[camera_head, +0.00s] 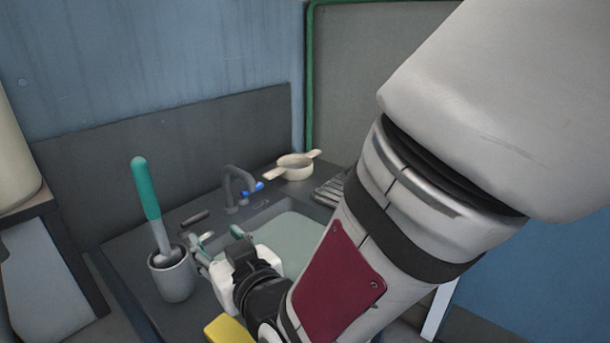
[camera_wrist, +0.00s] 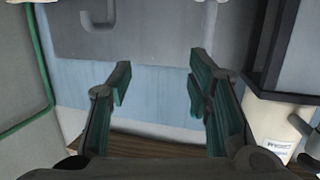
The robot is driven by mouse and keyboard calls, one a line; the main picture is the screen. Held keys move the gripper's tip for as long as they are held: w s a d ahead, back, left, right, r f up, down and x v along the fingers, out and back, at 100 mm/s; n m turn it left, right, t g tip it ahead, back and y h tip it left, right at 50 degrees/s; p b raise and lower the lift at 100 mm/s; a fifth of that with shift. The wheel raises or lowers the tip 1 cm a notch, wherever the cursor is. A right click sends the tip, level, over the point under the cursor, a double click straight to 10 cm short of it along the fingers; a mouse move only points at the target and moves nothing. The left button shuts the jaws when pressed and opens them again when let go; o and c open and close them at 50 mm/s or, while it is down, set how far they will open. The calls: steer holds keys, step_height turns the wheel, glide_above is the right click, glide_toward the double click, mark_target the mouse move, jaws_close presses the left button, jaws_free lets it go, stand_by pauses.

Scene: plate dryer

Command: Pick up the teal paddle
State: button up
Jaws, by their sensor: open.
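The teal paddle (camera_head: 148,190) has a teal grip pointing up and a pale grey lower part. It stands tilted in a grey cup (camera_head: 172,278) on the dark counter, its lower end hidden in the cup. My gripper (camera_head: 203,246) is to the right of the paddle and cup, over the left side of the sink, apart from the paddle's grip. In the wrist view my gripper (camera_wrist: 155,85) shows two green-padded fingers spread wide with nothing between them. I cannot make out the paddle in the wrist view.
A tap (camera_head: 238,187) with a blue part stands behind the sink (camera_head: 290,238). A cream strainer or pan (camera_head: 294,167) sits at the back. A yellow block (camera_head: 228,331) is at the front. A large cream container (camera_head: 15,150) stands far left. The backsplash (camera_head: 190,160) closes the rear.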

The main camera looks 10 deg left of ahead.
mark_target(153, 210)
steer(key=s+a+r+y+p, duration=0.2)
steer(key=s+a+r, duration=0.1)
steer(key=s+a, duration=0.15)
steer(key=shift+t, duration=0.4)
steer(key=x, duration=0.7)
steer(key=shift+w+a+f, duration=0.15)
steer(key=shift+w+a, duration=0.1)
steer(key=shift+s+a+p+x, duration=0.15)
steer(key=shift+p+x, duration=0.05)
steer(key=shift+x, duration=1.1)
steer(key=shift+s+a+p+x, duration=0.1)
steer(key=shift+s+p+x, duration=0.05)
steer(key=shift+x, duration=1.2)
steer(key=shift+c, duration=0.2)
jaws_close()
